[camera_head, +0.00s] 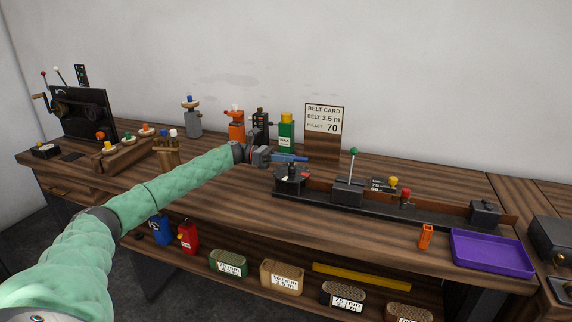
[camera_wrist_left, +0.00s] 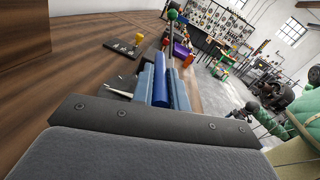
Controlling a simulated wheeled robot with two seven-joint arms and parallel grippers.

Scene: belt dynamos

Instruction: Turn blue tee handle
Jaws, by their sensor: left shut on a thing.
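The blue tee handle (camera_wrist_left: 160,82) shows as a blue bar lying lengthwise between the two fingers of my left gripper (camera_wrist_left: 163,88) in the left wrist view. In the head view the left gripper (camera_head: 276,157) reaches in over the bench, and blue (camera_head: 292,158) shows at its fingertips. It is above the black round-topped unit (camera_head: 292,180) at the left end of the long rail. The gripper is shut on the handle. The handle's stem and its joint with the unit are hidden. My right gripper is not in view.
A green-knobbed lever (camera_head: 352,165) stands right of the gripper, with a red-knobbed part (camera_head: 405,197) beyond. Behind are a green block (camera_head: 287,137) and a belt card sign (camera_head: 324,120). A purple tray (camera_head: 491,253) and orange piece (camera_head: 426,237) are at the bench's right front.

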